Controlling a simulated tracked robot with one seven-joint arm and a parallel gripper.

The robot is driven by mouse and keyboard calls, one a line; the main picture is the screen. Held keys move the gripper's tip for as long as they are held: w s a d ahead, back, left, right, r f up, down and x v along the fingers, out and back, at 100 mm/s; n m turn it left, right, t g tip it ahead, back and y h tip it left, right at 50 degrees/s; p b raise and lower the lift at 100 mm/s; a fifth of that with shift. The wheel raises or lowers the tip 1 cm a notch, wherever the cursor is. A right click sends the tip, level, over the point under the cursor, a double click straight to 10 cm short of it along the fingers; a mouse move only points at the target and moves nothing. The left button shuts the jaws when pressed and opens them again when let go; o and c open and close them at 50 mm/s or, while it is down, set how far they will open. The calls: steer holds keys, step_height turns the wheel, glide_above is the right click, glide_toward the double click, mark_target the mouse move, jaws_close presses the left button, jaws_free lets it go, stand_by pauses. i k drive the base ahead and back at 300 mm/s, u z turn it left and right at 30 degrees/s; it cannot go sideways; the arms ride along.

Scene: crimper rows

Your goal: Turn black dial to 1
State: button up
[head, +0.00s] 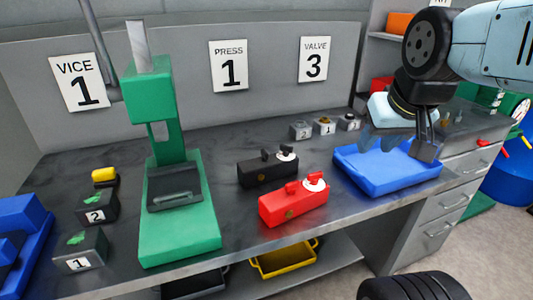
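A black device (262,171) sits on the grey bench right of the green press (180,190). A white round dial (286,154) is on its top right end; its markings are too small to read. A red device (292,205) of the same shape stands just in front, with its own white dial (315,183). My gripper (405,145) hangs over the blue tray (385,183) at the right, well apart from both devices. Its fingers are partly see-through against the tray, so their opening is unclear. I see nothing held in it.
Small numbered boxes (300,131) stand at the back of the bench. Boxes labelled 1 (82,252) and 2 (97,207) and a blue object (22,240) are at the left. Signs hang on the back wall. Bare bench lies between the press and the black device.

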mark_target(286, 149)
steer(key=z, duration=0.9)
steer(key=k, duration=1.1)
steer(key=u, duration=0.9)
steer(key=i, duration=1)
steer(key=z, duration=0.05)
